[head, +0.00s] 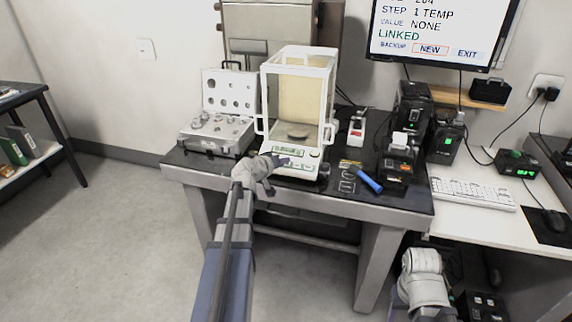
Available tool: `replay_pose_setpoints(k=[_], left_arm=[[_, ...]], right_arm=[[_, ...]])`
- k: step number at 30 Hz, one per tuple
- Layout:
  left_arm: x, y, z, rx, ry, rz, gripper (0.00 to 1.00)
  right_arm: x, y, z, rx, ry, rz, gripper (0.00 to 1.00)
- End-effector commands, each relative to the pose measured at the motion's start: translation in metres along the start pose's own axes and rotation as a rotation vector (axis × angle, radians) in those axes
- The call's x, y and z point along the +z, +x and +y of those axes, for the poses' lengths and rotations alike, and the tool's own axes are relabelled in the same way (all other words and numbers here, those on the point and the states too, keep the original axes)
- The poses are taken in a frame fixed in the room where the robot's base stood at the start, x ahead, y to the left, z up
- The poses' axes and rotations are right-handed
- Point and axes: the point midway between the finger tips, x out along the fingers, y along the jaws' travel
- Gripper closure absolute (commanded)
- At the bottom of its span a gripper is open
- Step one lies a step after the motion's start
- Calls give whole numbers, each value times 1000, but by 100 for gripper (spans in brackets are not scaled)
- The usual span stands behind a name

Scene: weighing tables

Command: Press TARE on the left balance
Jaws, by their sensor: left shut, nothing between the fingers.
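The balance (300,172) stands on the dark-topped weighing table, with a glass draft shield (304,90) in a white frame and a round pan inside. Its front panel has a small greenish display and several buttons. My left gripper (279,163) is shut and empty at the left part of the front panel, over or beside the display. I cannot tell whether its tip touches a button, and the labels are too small to read. My right arm shows at the lower right, below the desk; its fingers are not visible.
An open case of weights (217,133) stands left of the balance. Right of it are a small red-and-white device (357,130), a blue-handled tool (369,181) and black printers (398,163). A monitor (440,30) hangs above a white desk with a keyboard (472,193).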

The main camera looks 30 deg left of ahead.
Motion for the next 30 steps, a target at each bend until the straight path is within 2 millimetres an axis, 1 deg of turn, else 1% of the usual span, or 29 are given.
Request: replay_pose_setpoints(k=[19, 30], left_arm=[[4, 5, -4, 0, 0, 0, 100], [3, 4, -2, 0, 0, 0, 100]], right_arm=[[0, 7, -1, 0, 0, 0, 45], [0, 5, 0, 0, 0, 0, 45]])
